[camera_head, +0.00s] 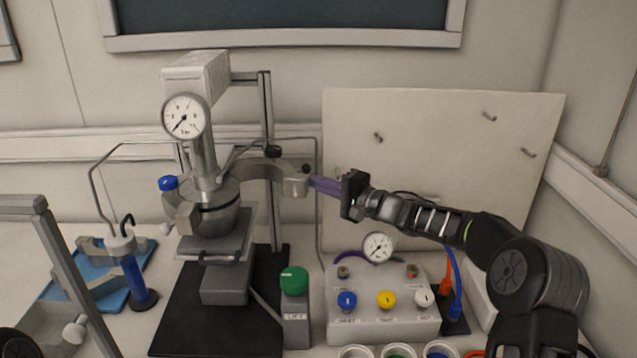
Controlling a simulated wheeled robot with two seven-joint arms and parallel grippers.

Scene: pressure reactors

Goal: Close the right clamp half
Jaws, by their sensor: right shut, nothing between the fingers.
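The reactor (212,220) stands left of centre, a grey metal vessel with a round gauge (185,115) above it. The right clamp half (262,170) is a curved grey metal piece that reaches out to the right of the vessel, swung away from it. Its block-shaped end (295,184) is at the right. Another grey clamp block (187,217) sits at the vessel's front left. My right gripper (313,182) comes in from the right. Its purple fingers are shut and empty, with the tips at the clamp half's end; I cannot tell whether they touch. My left gripper is not in view.
A green-topped lift control (294,295) stands in front of the reactor. A control box (382,305) with coloured knobs and a gauge is to the right. A pegboard (440,140) stands behind my right arm. A blue tray (90,280) with clamp-like parts lies at the left.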

